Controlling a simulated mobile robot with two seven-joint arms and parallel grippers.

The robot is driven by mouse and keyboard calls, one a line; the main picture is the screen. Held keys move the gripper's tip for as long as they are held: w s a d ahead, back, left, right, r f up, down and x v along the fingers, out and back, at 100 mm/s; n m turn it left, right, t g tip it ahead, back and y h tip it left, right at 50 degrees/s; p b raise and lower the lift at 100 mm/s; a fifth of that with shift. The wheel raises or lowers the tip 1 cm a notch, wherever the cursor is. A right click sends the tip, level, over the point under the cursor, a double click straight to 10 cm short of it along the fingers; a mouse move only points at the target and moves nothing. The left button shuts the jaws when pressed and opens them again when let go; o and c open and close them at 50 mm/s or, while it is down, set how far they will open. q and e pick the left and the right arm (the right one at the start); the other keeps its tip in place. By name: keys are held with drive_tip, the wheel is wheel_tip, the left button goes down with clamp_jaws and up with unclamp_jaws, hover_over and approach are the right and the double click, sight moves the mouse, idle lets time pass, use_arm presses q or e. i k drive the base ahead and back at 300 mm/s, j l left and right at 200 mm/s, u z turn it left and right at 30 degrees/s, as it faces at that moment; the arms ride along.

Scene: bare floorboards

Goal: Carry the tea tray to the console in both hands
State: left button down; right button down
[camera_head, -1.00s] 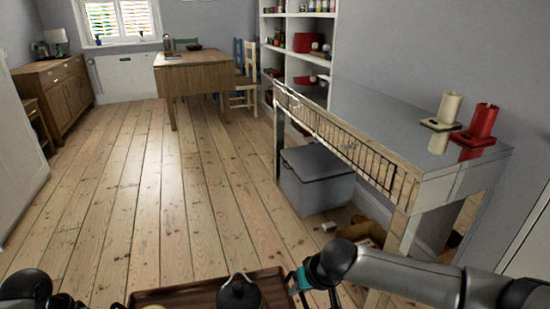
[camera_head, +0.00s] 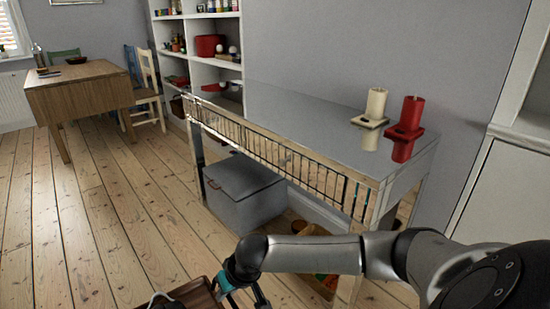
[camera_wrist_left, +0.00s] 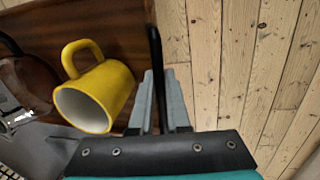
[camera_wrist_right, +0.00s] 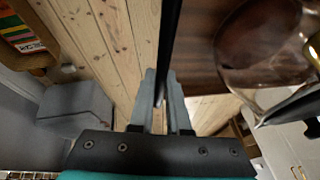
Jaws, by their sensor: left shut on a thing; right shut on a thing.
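The brown wooden tea tray (camera_head: 203,294) shows only at the bottom edge of the head view, with part of a dark pot (camera_head: 163,301) on it. My right gripper (camera_head: 226,286) is at the tray's right end; in the right wrist view its fingers (camera_wrist_right: 160,98) are shut on a dark handle. My left gripper is outside the head view; in the left wrist view its fingers (camera_wrist_left: 158,98) are shut on the tray's black handle (camera_wrist_left: 154,55). A yellow mug (camera_wrist_left: 108,92) and a brown pot (camera_wrist_left: 28,88) are on the tray. The mirrored console (camera_head: 300,115) stands ahead, right of the tray.
A cream candle holder (camera_head: 375,110) and a red one (camera_head: 407,125) stand at the console's near right end; the rest of its top looks clear. A grey box (camera_head: 243,190) sits underneath. A wooden table (camera_head: 80,92) stands far left. Floorboards are open on the left.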

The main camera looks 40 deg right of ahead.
sight(284, 105)
drive_tip(key=i, duration=1.9)
drive_tip(key=i+z, duration=0.25)
drive_tip(key=i, duration=0.15)
drive_tip(key=z, duration=2.3)
